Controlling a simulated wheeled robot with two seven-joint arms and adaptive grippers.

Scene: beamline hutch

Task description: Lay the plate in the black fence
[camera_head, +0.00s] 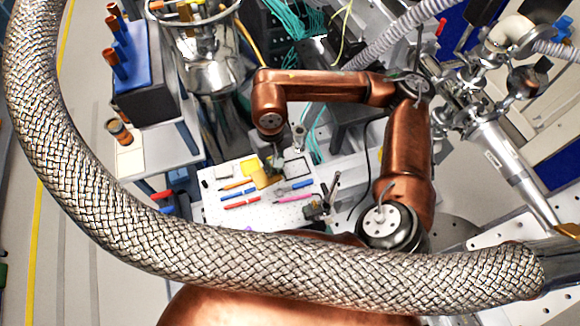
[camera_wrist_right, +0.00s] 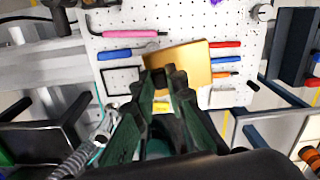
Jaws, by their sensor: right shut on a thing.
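The gold plate (camera_wrist_right: 195,58) is between the fingertips of my right gripper (camera_wrist_right: 163,78), over the white perforated board (camera_wrist_right: 112,33). It is turned at a slight angle to the board's rows. The plate (camera_head: 260,180) also shows in the head view, below my right gripper (camera_head: 268,164). The black fence (camera_wrist_right: 104,82) is a thin rectangular frame on the board, left of the plate in the wrist view. It looks empty, though the dark green fingers come close to its right side. I cannot tell the plate's height above the board. My left gripper is not in view.
Blue, red, orange and pink tools lie around the plate, including a pink hex key (camera_wrist_right: 130,34). A thick braided hose (camera_head: 200,245) crosses the head view's foreground. A black clamp-like fixture (camera_head: 318,210) stands at the board's edge.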

